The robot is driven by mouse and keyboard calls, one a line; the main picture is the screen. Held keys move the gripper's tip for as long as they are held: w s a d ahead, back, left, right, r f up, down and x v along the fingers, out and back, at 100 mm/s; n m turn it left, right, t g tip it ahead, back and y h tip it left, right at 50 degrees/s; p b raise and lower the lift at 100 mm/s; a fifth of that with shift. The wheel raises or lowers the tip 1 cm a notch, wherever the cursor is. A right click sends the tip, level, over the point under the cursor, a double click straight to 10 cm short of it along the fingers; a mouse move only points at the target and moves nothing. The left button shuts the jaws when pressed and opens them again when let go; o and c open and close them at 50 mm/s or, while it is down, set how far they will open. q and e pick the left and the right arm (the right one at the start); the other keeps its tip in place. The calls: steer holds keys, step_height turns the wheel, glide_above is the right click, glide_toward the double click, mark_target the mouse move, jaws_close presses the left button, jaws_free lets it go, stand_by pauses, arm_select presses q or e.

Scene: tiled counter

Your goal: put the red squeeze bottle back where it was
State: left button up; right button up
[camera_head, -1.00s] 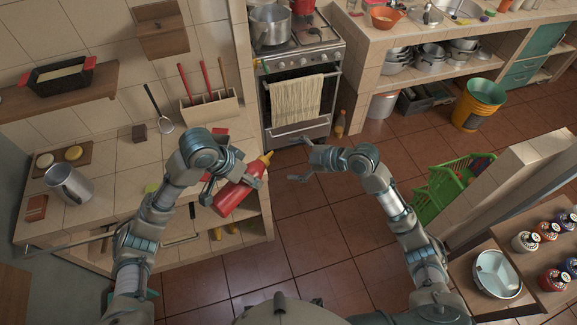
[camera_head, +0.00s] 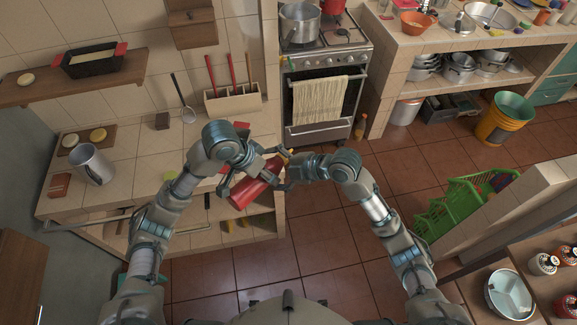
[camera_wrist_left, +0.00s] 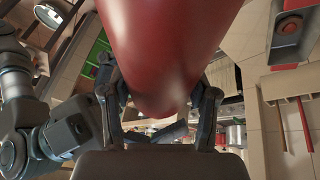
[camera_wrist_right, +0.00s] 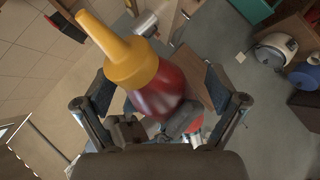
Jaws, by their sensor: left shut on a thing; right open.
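The red squeeze bottle (camera_head: 247,190) is held tilted in the air in front of the tiled counter (camera_head: 112,192). My left gripper (camera_head: 240,180) is shut on it; the red body also fills the upper middle of the left wrist view (camera_wrist_left: 170,45). My right gripper (camera_head: 283,172) is open, close to the bottle's upper end. In the right wrist view the yellow nozzle cap (camera_wrist_right: 122,55) and red shoulder (camera_wrist_right: 160,90) lie between the spread right fingers (camera_wrist_right: 160,110). I cannot tell whether they touch the bottle.
The stove (camera_head: 325,90) is behind, and a green crate (camera_head: 462,203) is at right. The floor between is open.

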steer(key=shift+x, duration=0.75)
steer(key=shift+c, duration=1.1)
arm_select(q)
steer(key=shift+d, duration=0.1)
arm_select(e)
steer(key=shift+d, duration=0.1)
steer(key=c, duration=1.2)
arm_select(q)
steer(key=o, duration=1.5)
steer(key=shift+r, duration=0.1)
